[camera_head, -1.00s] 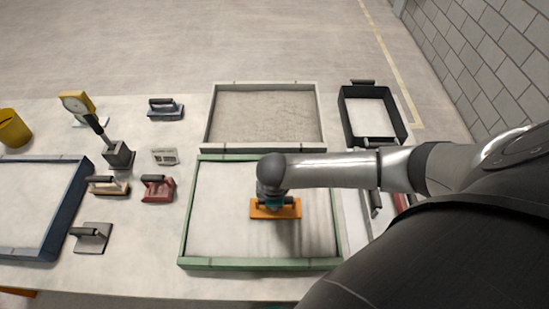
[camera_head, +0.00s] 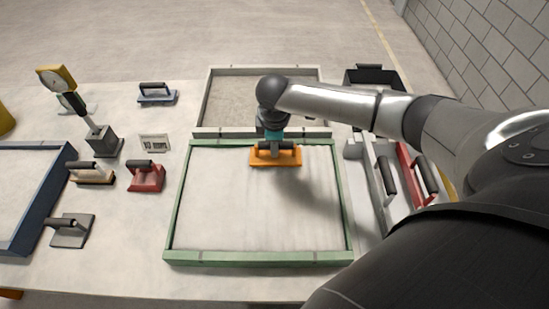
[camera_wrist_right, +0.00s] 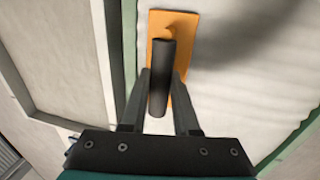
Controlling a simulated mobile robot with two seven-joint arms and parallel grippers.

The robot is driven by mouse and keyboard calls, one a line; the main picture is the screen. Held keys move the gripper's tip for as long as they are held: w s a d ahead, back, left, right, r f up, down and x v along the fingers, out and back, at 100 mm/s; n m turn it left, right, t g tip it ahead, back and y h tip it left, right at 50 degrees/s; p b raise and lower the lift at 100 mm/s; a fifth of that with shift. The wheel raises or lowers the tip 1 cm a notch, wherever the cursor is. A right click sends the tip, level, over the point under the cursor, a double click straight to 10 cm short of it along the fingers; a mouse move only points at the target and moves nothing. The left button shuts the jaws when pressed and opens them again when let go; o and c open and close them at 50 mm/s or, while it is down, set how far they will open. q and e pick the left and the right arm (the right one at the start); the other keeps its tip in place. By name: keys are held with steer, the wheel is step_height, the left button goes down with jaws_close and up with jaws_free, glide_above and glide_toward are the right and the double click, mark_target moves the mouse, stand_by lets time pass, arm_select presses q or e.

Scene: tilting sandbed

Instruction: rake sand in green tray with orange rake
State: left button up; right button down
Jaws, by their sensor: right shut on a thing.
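The green tray (camera_head: 257,256) lies in the middle of the table, filled with pale sand whose surface looks nearly smooth. The orange rake (camera_head: 275,158) is at the tray's far side, close to its far wall. My right gripper (camera_head: 275,146) is above the rake and shut on its dark handle. In the right wrist view the gripper (camera_wrist_right: 158,95) has a finger on each side of the dark handle, with the orange plate (camera_wrist_right: 160,24) beyond it. I cannot tell whether the rake touches the sand. My left gripper is not in view.
A grey-framed sand tray (camera_head: 205,100) stands just behind the green one, and a dark blue tray (camera_head: 48,200) is at the left. Red (camera_head: 146,178), tan (camera_head: 91,174) and grey (camera_head: 70,230) hand tools lie between them. A black tray (camera_head: 375,76) is at the back right.

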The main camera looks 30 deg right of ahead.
steer(key=shift+w+d+f+b, duration=0.15)
steer(key=shift+w+d+b, duration=0.25)
steer(key=shift+w, duration=0.2)
steer(key=p+v, duration=0.1)
steer(key=p, duration=0.1)
steer(key=p+v, duration=0.1)
steer(key=v, duration=0.1)
steer(key=w+p+v, duration=0.1)
steer(key=p+v, duration=0.1)
steer(key=shift+s+d+p, duration=0.1)
steer(key=shift+d+p, duration=0.05)
steer(key=shift+p, duration=0.2)
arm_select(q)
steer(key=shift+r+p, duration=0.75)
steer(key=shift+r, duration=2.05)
arm_select(e)
steer(key=shift+r, duration=0.7)
